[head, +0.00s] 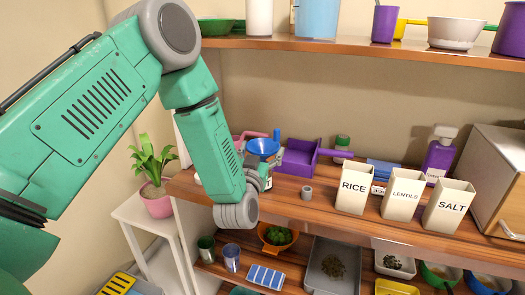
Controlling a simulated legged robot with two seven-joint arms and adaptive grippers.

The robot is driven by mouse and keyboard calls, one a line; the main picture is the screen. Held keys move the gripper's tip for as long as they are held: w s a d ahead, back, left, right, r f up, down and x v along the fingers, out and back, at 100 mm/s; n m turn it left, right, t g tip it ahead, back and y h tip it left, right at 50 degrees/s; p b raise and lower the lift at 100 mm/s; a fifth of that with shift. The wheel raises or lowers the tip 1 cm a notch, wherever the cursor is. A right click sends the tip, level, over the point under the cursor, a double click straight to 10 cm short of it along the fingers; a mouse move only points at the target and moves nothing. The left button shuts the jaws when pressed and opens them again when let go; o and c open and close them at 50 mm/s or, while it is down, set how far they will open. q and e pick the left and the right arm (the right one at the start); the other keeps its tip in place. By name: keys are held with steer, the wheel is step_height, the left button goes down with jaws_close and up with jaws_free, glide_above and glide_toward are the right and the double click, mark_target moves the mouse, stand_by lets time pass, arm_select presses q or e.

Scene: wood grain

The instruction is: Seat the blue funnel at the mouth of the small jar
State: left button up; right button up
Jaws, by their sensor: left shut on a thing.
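The blue funnel (262,147) is upright, wide end up, above the middle shelf, just right of my left forearm. My left gripper (256,163) is at the funnel, shut on it; its fingers are small and partly hidden by my own arm. A small pale jar (267,181) shows in part just below the funnel, its left side hidden behind my wrist. I cannot tell whether the funnel's spout touches or enters the jar's mouth. My right gripper is not in view.
The RICE canister (354,192) and two similar ones stand further right. A potted plant (157,199) is at left. Bowls and trays fill the lower shelf.

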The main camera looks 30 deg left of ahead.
arm_select(q)
steer(key=shift+f+b, duration=0.3)
steer(key=shift+f, duration=0.15)
steer(key=o, duration=0.9)
steer(key=shift+c, duration=0.2)
steer(key=shift+o, duration=1.2)
steer(key=shift+s+d, duration=0.1)
steer(key=shift+s, duration=0.2)
steer(key=v, duration=1.1)
steer(key=shift+d, duration=0.15)
steer(key=shift+s+f, duration=0.1)
